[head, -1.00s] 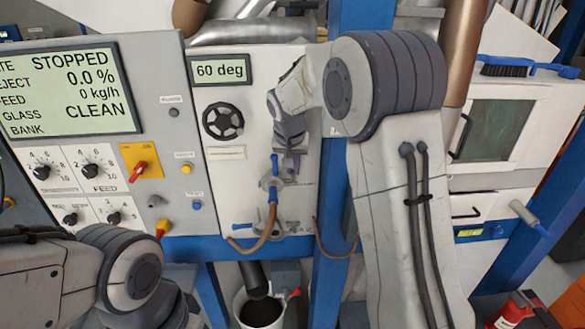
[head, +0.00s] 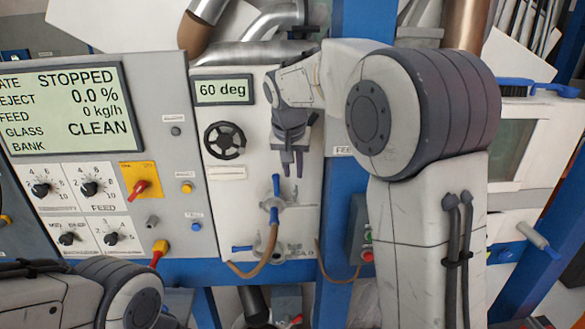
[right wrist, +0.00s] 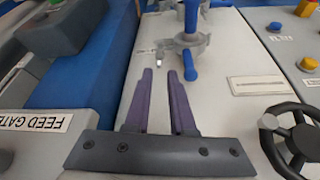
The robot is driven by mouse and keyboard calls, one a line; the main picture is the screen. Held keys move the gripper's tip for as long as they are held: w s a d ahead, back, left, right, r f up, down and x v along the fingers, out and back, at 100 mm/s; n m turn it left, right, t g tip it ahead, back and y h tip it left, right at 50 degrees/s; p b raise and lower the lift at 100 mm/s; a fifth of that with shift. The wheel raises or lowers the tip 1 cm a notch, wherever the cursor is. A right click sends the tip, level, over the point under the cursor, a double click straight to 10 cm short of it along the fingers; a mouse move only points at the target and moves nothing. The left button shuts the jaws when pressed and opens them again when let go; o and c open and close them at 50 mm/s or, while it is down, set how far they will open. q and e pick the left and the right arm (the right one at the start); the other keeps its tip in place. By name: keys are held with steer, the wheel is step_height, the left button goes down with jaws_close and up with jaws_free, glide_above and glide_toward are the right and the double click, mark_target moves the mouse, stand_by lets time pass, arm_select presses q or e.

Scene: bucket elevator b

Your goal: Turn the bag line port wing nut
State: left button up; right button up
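A pale metal port fitting with blue handles above and below it (head: 272,204) sits on the white panel, with a brown hose (head: 270,248) hanging below. The fitting also shows in the right wrist view (right wrist: 187,42). A small silver piece juts from its near side; I cannot tell which part is the wing nut. My right gripper (head: 292,174) is just above and right of the fitting in the head view. Its two fingers are apart and empty in the right wrist view (right wrist: 161,72), pointing toward the fitting. My left gripper is out of view; only its arm shows at lower left.
A black handwheel (head: 225,141) is left of my right gripper. A second fitting with a blue handle (head: 242,248) sits lower on the panel. A blue post (head: 337,215) stands right of the panel. Knobs and a display (head: 65,110) fill the left.

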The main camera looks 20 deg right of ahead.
steer(key=shift+v, duration=1.5)
